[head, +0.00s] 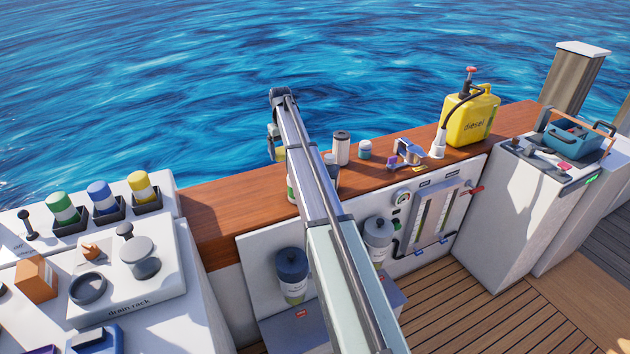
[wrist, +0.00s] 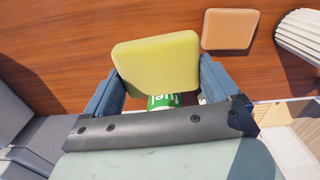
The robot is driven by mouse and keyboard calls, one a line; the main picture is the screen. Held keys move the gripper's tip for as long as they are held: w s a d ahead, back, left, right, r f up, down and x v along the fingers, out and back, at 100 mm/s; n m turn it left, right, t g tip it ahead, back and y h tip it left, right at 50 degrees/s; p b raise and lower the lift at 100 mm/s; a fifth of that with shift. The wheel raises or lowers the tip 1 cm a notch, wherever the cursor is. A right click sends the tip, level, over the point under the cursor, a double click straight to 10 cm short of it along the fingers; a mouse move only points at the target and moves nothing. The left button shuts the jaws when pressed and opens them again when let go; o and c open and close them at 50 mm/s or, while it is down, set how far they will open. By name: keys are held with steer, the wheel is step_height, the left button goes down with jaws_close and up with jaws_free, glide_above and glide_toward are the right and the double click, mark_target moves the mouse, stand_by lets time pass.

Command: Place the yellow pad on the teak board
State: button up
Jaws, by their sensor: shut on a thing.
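The yellow pad (wrist: 157,62) is a flat, rounded square held between the two blue fingers of my gripper (wrist: 161,80), which is shut on it. In the wrist view the pad appears over the teak board (wrist: 60,50); I cannot tell how large the gap below it is. In the head view the teak board (head: 222,212) is the long reddish-brown top along the water. My gripper (head: 274,145) is above the board there, partly hidden by my arm, with a bit of the yellow pad (head: 280,154) showing.
An orange pad (wrist: 229,28) lies on the board, right of the yellow pad. A white ribbed filter (wrist: 300,34) is further right. A yellow diesel can (head: 471,118) stands at the right. The board's left end is clear.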

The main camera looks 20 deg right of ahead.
mark_target(286, 178)
steer(key=shift+w+d+f, duration=0.15)
steer(key=shift+f, duration=4.85)
steer(key=shift+f, duration=0.15)
steer(key=o, duration=0.8)
steer(key=shift+c, duration=0.2)
step_height(286, 178, up, 12)
steer(key=shift+r, duration=0.15)
